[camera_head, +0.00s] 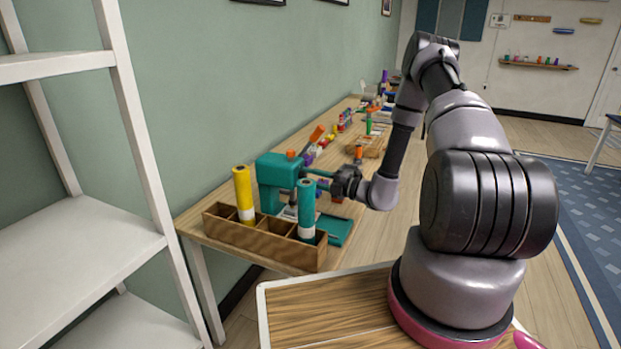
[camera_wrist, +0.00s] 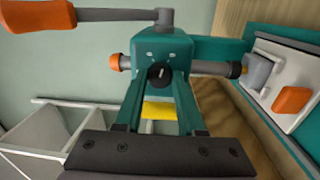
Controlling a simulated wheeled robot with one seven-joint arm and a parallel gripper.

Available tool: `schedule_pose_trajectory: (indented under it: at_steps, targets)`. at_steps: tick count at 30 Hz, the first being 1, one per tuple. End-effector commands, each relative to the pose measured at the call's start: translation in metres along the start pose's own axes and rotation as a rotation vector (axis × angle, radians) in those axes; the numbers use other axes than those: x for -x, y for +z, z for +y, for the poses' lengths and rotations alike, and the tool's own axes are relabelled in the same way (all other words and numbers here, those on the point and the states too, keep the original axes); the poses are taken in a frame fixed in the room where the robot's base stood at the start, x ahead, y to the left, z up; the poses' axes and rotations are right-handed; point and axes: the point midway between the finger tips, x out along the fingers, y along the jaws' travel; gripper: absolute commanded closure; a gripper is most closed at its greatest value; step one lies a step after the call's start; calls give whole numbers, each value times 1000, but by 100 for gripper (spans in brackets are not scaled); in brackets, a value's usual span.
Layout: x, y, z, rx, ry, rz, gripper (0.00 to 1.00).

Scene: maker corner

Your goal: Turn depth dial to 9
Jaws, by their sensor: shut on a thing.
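The teal machine (camera_head: 275,180) stands on the workbench against the wall. It fills the top middle of the wrist view (camera_wrist: 200,48). The depth dial (camera_wrist: 160,75) is a small round black knob with a pale pointer mark on the machine's face. My gripper (camera_head: 309,173) reaches the machine from the right. In the wrist view my gripper's (camera_wrist: 160,84) teal fingers converge on the dial and are shut on it. The scale numbers are too small to read, so I cannot tell the dial's setting.
A wooden divided box (camera_head: 265,240) with a yellow cylinder (camera_head: 243,195) and a teal cylinder (camera_head: 306,208) stands in front of the machine. A lever with an orange handle (camera_wrist: 38,18) sticks out at upper left. White shelving (camera_head: 90,230) stands at left.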

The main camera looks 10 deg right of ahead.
Motion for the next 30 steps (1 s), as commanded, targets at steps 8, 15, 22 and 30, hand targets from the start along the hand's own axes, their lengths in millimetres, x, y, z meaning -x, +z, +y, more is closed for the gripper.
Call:
schedule_pose_trajectory:
  at_steps: [8,15,22,30]
  targets:
    - [1,1,-1,-175,-3,-13,100]
    - [1,1,-1,-256,-4,-19,100]
    - [1,1,-1,-279,-5,-21,100]
    - [1,1,-1,-280,-5,-21,100]
